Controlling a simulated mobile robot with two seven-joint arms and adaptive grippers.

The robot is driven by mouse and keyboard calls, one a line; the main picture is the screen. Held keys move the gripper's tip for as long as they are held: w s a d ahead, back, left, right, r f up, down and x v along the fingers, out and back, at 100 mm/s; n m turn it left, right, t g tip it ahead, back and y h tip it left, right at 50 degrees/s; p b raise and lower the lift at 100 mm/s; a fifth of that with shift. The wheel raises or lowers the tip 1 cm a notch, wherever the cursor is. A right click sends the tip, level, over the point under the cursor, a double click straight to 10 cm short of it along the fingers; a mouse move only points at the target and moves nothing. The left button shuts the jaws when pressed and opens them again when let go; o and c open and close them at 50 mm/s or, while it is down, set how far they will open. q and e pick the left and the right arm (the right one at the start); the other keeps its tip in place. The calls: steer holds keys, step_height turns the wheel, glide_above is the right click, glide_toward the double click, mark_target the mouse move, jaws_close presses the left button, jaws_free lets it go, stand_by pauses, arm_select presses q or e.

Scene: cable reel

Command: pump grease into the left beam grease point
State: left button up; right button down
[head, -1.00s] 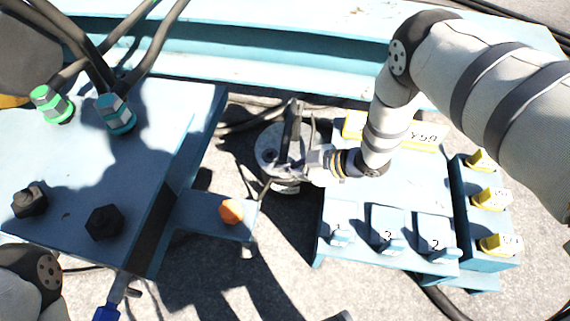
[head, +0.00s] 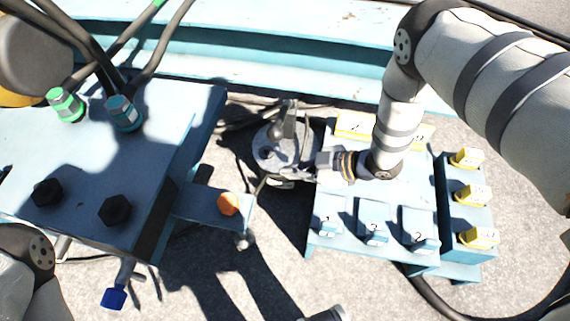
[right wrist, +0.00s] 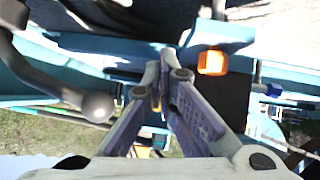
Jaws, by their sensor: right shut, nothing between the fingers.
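A grey round pump-like unit (head: 265,150) stands on the ground between the blue blocks, with an upright lever (head: 289,122). My right gripper (head: 318,166) is at its right side, shut and empty; I cannot tell whether it touches the unit. In the right wrist view its fingertips (right wrist: 158,88) are together, and a grey bar with a ball end (right wrist: 97,107) lies just left of them. An orange cap (head: 228,204) sits on a small blue bracket; it also shows in the wrist view (right wrist: 212,62). I cannot tell which part is the left beam grease point. My left gripper is out of view.
A blue block with hoses and dark bolts (head: 115,210) fills the left. A blue panel with numbered blue and yellow parts (head: 372,222) stands right. A blue-handled fitting (head: 114,297) hangs front left. A blue beam (head: 270,62) runs behind.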

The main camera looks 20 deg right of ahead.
steer(key=v, duration=0.1)
steer(key=p+v, duration=0.1)
steer(key=v, duration=0.1)
steer(key=s+v, duration=0.1)
steer(key=v, duration=0.1)
steer(key=shift+s+a+f, duration=0.1)
steer(key=shift+a, duration=0.05)
stand_by(0.6)
